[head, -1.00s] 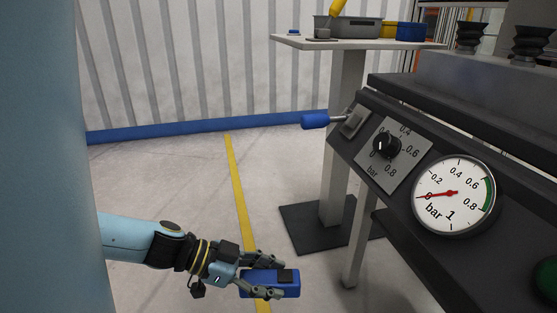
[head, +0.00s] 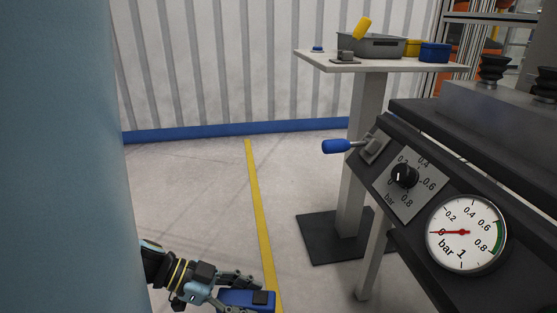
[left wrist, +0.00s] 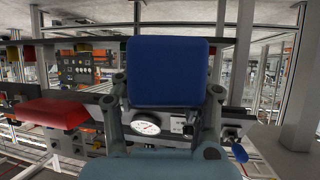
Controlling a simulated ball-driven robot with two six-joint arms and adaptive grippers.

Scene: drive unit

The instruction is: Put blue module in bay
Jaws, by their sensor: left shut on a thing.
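The blue module (head: 247,299), a blue block with a dark patch on top, is low in the head view, partly cut off by the lower edge. My left gripper (head: 250,291) is shut on it and holds it above the floor, left of the machine. In the left wrist view the blue module (left wrist: 168,72) fills the upper middle between the two fingers. My right gripper is not in view. I cannot make out a bay for the module in these frames.
The machine panel at right carries a blue-handled lever (head: 337,146), a black knob (head: 404,176) and a pressure gauge (head: 466,233) reading near 0. Behind, a small table (head: 345,66) bears a grey tray (head: 378,52) and a blue box (head: 435,52). Floor left of it is clear.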

